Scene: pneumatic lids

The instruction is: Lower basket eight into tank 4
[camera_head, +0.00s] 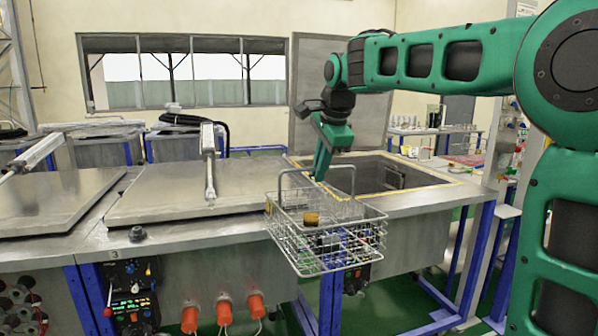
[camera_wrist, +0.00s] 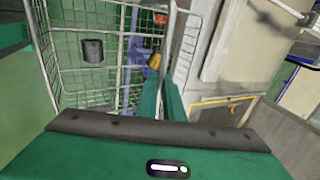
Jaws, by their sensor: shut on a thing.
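The wire basket (camera_head: 327,235) hangs from my gripper (camera_head: 320,170) in front of the bench's front edge, roughly level. Its raised wire handle (camera_head: 352,182) stands above the rim, and several small parts, one of them yellow, lie inside. My gripper is shut on the basket's handle; in the wrist view the fingers (camera_wrist: 163,100) point into the basket (camera_wrist: 70,65). An open tank (camera_head: 385,175) with a yellow-edged rim lies behind and to the right of the basket. Its raised lid (camera_head: 340,95) stands upright at the back. No number on the basket or the open tank is readable.
A closed flat lid (camera_head: 185,190) with a pneumatic cylinder (camera_head: 208,160) covers the tank left of the open one; a "3" marks the bench there. Another closed lid (camera_head: 55,200) lies farther left. Orange knobs (camera_head: 224,312) and a control box (camera_head: 132,295) sit on the bench front.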

